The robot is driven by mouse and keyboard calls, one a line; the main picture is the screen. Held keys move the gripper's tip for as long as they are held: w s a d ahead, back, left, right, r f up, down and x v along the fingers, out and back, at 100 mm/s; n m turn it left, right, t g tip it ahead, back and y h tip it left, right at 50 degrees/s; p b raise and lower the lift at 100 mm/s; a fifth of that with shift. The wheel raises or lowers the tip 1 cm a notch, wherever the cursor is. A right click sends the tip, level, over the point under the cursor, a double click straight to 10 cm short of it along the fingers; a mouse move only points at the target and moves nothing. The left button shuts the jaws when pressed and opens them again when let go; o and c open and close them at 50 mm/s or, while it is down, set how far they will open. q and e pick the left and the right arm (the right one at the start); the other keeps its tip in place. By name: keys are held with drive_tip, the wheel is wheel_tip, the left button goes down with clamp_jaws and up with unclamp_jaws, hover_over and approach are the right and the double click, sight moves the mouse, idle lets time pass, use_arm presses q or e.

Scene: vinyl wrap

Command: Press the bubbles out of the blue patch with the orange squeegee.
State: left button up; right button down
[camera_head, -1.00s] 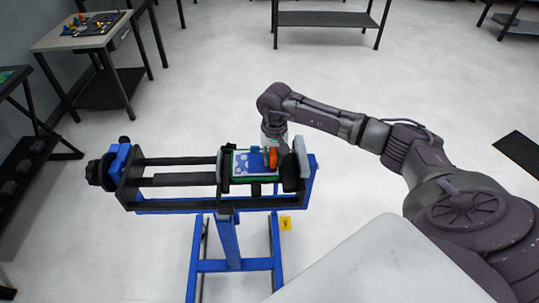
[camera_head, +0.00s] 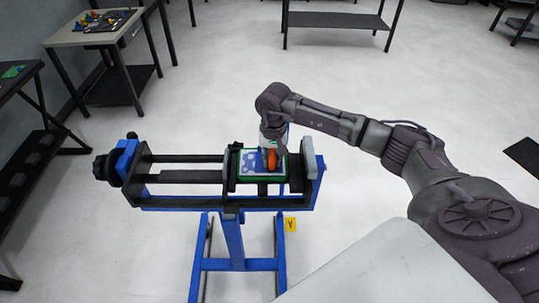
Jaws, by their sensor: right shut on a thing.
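The blue patch (camera_head: 250,164) with pale bubble spots lies on a green-edged panel (camera_head: 262,179) held in the stand. The orange squeegee (camera_head: 272,160) is over the right part of the patch. My right gripper (camera_head: 270,147) reaches down from above and is shut on the squeegee. The gripper and squeegee hide part of the patch, and I cannot tell whether the squeegee's edge touches it. My left gripper is not in view.
The blue and black stand (camera_head: 232,240) has rails running left to a black knob (camera_head: 105,168). A table with small coloured items (camera_head: 97,34) stands at the upper left. A dark shelf (camera_head: 338,20) stands at the back.

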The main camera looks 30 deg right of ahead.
sight(257, 169)
drive_tip(key=shift+w+a, duration=0.2)
drive_tip(key=shift+a, duration=0.3)
drive_tip(key=shift+w+a, duration=0.2)
drive_tip(key=shift+a, duration=0.3)
drive_tip(key=shift+s+a, duration=0.1)
drive_tip(key=shift+s, duration=0.05)
drive_tip(key=shift+a+b, duration=0.1)
drive_tip(key=shift+b, duration=0.25)
drive_tip(key=shift+w+a+b, duration=0.4)
drive_tip(key=shift+w+a, duration=0.15)
drive_tip(key=shift+a, duration=0.35)
drive_tip(key=shift+s, duration=0.25)
drive_tip(key=shift+a, duration=0.15)
